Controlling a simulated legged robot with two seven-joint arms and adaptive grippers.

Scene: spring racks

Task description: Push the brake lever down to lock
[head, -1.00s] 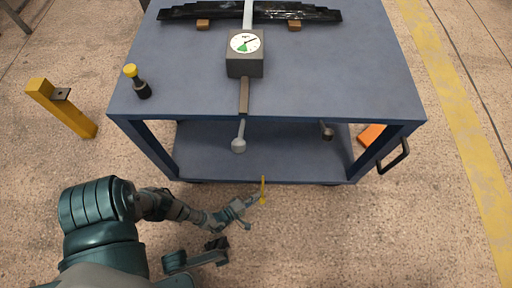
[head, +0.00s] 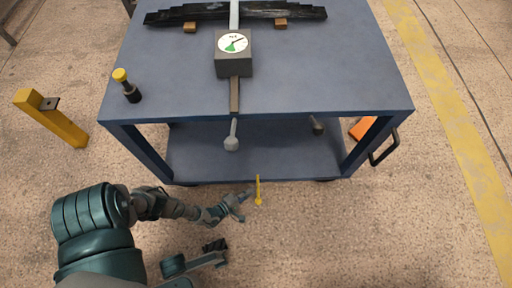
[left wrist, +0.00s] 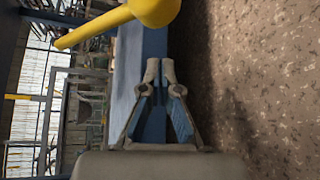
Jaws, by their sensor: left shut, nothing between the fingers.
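The yellow brake lever (head: 258,191) stands at the front lower edge of the blue cart, with a rounded end toward me. It also shows large at the top of the left wrist view (left wrist: 120,20), its ball end cut off by the frame edge. My left gripper (head: 247,194) is just left of the lever in the head view, apart from it by a small gap. In the left wrist view the gripper's fingertips (left wrist: 160,72) are together and empty, below the lever's ball in the picture.
The blue cart (head: 280,85) carries a gauge box (head: 234,52), a dark leaf spring (head: 280,11) and a yellow-capped bottle (head: 127,86). A yellow post (head: 55,120) stands left. Floor before the cart is clear.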

